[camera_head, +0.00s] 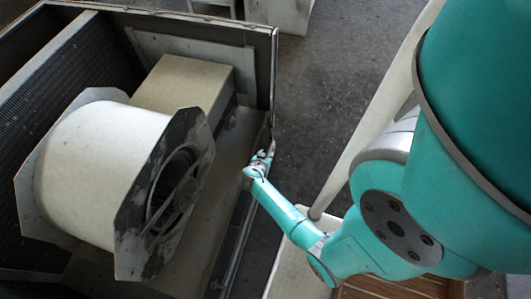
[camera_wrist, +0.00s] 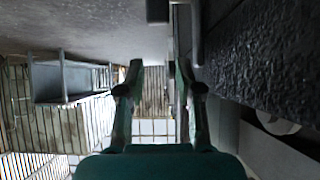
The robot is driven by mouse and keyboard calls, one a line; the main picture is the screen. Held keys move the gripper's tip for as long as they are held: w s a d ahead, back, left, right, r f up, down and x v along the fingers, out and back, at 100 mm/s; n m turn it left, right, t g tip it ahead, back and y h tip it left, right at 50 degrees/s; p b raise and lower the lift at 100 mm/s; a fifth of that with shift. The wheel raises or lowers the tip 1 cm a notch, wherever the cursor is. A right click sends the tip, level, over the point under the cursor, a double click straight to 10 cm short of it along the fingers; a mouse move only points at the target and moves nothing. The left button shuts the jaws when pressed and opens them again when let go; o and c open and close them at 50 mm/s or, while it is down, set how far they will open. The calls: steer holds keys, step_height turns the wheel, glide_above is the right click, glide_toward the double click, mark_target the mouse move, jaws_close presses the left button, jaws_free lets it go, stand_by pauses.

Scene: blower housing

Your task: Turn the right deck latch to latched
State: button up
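My gripper (camera_wrist: 159,70) is open, its two fingers apart with nothing seen between them in the wrist view. In the head view my gripper (camera_head: 262,158) is at the right metal edge of the blower housing (camera_head: 274,85), partly in front of it. I cannot clearly make out the right deck latch or its setting. A dark bar (camera_wrist: 196,35) and a dark block (camera_wrist: 158,11) show beyond the fingertips in the wrist view; I cannot tell whether either is part of the latch. The right finger appears close to a narrow upright edge.
A pale blower drum (camera_head: 95,165) with a dark-edged end plate sits inside the housing, a beige box (camera_head: 185,85) behind it. Open grey floor (camera_head: 325,75) lies right of the housing. A dark rough surface (camera_wrist: 265,60) is close on the right in the wrist view.

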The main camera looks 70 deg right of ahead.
steer(key=shift+r, duration=1.1)
steer(key=s+a+r+n+t+y, duration=0.2)
steer(key=s+a+n+t, duration=0.1)
steer(key=a, duration=0.5)
steer(key=s+a+r+n+t+y, duration=0.2)
steer(key=a+r+n, duration=0.15)
steer(key=a, duration=0.55)
steer(key=s+a+r+n+t+y, duration=0.2)
steer(key=s+a+n+t, duration=0.15)
steer(key=a, duration=0.45)
steer(key=s+a+r+n+t+y, duration=0.1)
steer(key=s+a+r+n, duration=0.1)
steer(key=r, duration=0.7)
steer(key=s+a+r+n+t+y, duration=0.2)
steer(key=a+r, duration=0.3)
steer(key=r, duration=0.5)
steer(key=s+a+r+n+t+y, duration=0.1)
steer(key=s+a+r+n+t, duration=0.1)
steer(key=r, duration=0.7)
steer(key=s+a+n, duration=0.1)
steer(key=s, duration=0.1)
steer(key=shift+s+a+r+y, duration=0.15)
steer(key=shift+s+r+y, duration=0.15)
